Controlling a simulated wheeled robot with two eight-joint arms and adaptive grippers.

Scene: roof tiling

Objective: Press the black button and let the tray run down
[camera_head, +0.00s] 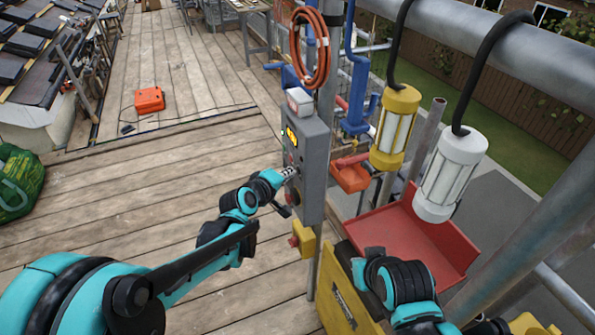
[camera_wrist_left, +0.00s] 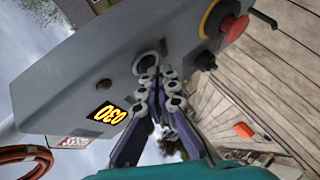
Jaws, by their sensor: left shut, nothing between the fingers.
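The grey control box (camera_head: 312,172) stands on a scaffold post in the head view, with a lit display. My left gripper (camera_head: 289,172) is shut and empty, with its tips at the box's front. In the left wrist view the closed fingers (camera_wrist_left: 160,82) point at a round button with a grey collar (camera_wrist_left: 147,60). The fingers partly hide it; its centre looks dark, and I cannot tell whether they touch it.
A red mushroom button (camera_wrist_left: 232,27) and a dark knob (camera_wrist_left: 205,60) sit on the same panel. A yellow lamp (camera_head: 395,128) and a white lamp (camera_head: 450,172) hang over the tray. An orange case (camera_head: 149,100) lies on the open plank deck.

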